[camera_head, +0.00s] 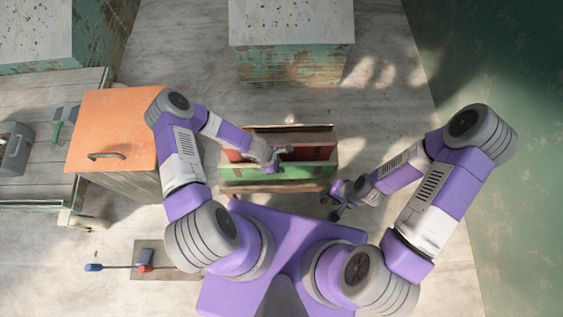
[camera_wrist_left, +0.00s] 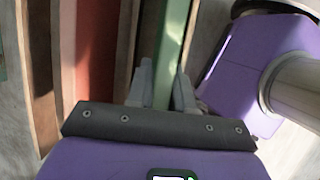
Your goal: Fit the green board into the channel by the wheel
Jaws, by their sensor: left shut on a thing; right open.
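The green board (camera_head: 300,173) stands on edge in the middle of the head view, beside the red board (camera_head: 318,153). Wooden rails run along them, one on the near side (camera_head: 275,188). My left gripper (camera_head: 275,156) is over the boards. In the left wrist view its two fingers sit either side of the green board (camera_wrist_left: 174,45), shut on it. The red board (camera_wrist_left: 97,50) lies to the left there, with a brown rail (camera_wrist_left: 125,50) between. I cannot tell how deep the green board sits. My right gripper (camera_head: 337,204) is open and empty, to the right of the near rail.
An orange-topped cabinet (camera_head: 115,125) with a handle stands left of the boards. A worn pale block (camera_head: 290,45) stands behind them. A low plate with a blue-ended rod (camera_head: 95,267) lies at the near left. The floor right of the boards is clear.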

